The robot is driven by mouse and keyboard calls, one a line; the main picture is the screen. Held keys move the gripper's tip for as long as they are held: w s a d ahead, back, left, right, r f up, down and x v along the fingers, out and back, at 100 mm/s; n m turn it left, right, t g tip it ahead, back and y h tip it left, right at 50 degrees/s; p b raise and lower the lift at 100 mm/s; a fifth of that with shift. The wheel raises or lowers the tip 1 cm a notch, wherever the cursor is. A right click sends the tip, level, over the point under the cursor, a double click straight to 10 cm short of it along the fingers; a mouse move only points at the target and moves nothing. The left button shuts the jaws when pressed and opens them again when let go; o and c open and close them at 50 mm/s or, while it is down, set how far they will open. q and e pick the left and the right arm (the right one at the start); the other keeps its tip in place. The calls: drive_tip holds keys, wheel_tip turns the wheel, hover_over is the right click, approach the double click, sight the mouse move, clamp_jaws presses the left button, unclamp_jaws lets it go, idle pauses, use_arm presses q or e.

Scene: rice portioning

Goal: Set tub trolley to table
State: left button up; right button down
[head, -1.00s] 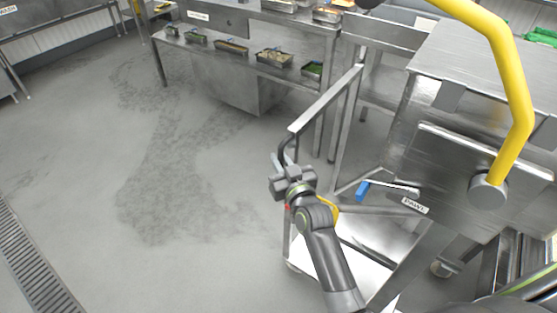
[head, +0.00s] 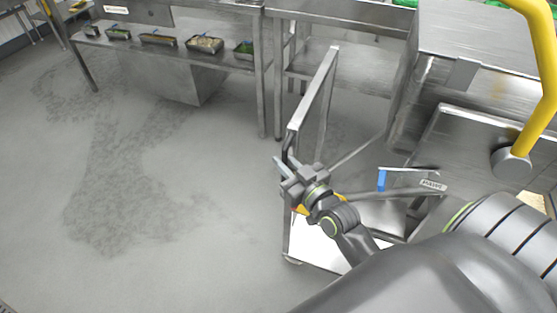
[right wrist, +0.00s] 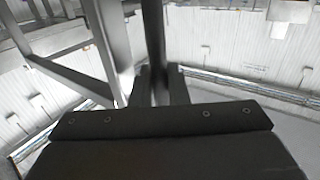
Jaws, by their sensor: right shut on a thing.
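The tub trolley is a steel frame with a sloping top rail (head: 313,92), upright posts and a pale low deck (head: 318,248). It stands on the floor in the middle of the head view. My right gripper (head: 284,166) is shut on the trolley's dark handle bar at its near left end. In the right wrist view a vertical bar (right wrist: 153,45) rises from between the fingers (right wrist: 160,85). My arm hides part of the deck. A steel table (head: 345,30) stands behind the trolley. My left gripper is not in view.
A steel counter with several food pans (head: 205,44) stands at the back left. At the right are a steel machine (head: 475,45) with a yellow bent pipe (head: 545,60) and a blue-ended lever (head: 382,180). Open grey floor (head: 170,220) lies to the left.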

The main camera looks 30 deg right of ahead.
drive_tip(key=shift+r, duration=0.15)
drive_tip(key=c, duration=1.5)
unclamp_jaws()
drive_tip(key=shift+d, duration=0.2)
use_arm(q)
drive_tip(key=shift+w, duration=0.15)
use_arm(e)
drive_tip(key=shift+s, duration=0.1)
